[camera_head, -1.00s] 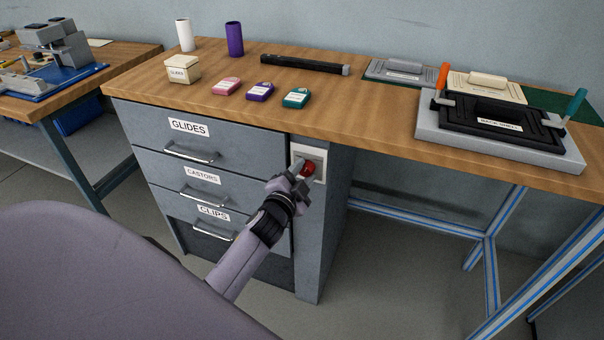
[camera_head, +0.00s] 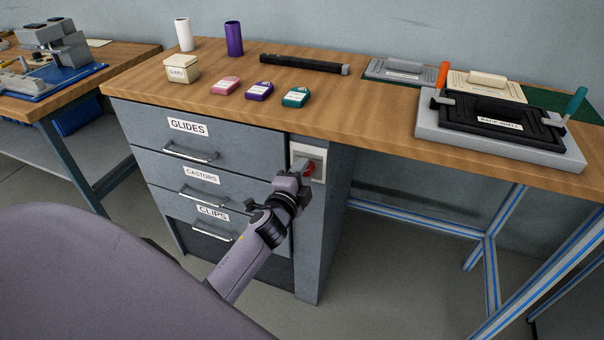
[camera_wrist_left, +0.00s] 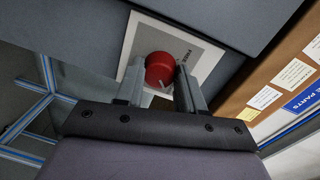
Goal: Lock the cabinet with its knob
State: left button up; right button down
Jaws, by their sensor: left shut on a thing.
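The grey cabinet (camera_head: 240,150) has drawers labelled GLIDES, CASTORS and CLIPS under the wooden bench top. A red knob (camera_head: 309,168) sits on a pale square plate (camera_head: 321,154) at the cabinet's upper right; the knob also shows in the left wrist view (camera_wrist_left: 160,70), with a light pointer mark on its face. My left gripper (camera_head: 302,173) is at the plate, its fingers on either side of the knob and shut on it. In the wrist view my left gripper (camera_wrist_left: 159,88) appears rolled relative to the plate. My right gripper is not in view.
On the bench top (camera_head: 200,103) are small coloured boxes, two cylinders (camera_head: 234,39), a black bar (camera_head: 304,64) and a grey fixture (camera_head: 500,128) with orange and teal handles. Open floor lies below the bench, beside blue-striped frame legs (camera_head: 491,270).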

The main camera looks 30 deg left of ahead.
pick_arm(q)
jog(key=o, duration=1)
jog(key=shift+o, duration=0.2)
jog(key=v, duration=0.7)
jog(key=shift+s+f+p, duration=0.1)
jog(key=shift+s+p, duration=0.05)
jog(key=shift+p, duration=0.15)
jog(key=s+d+f+n+g+h+p, duration=0.3)
jog(key=s+d+n, duration=0.2)
jog(key=s, duration=0.4)
jog(key=s+d+f+n+g+h+p, duration=0.2)
jog(key=s+d+f+n+h+p, duration=0.1)
jog(key=s+d, duration=0.4)
jog(key=s+n+p, duration=0.1)
jog(key=s+n, duration=0.1)
jog(key=s, duration=0.1)
jog(key=shift+d+f+n+g, duration=0.2)
jog(key=shift+f+n+g, duration=0.15)
jog(key=shift+n+g, duration=0.05)
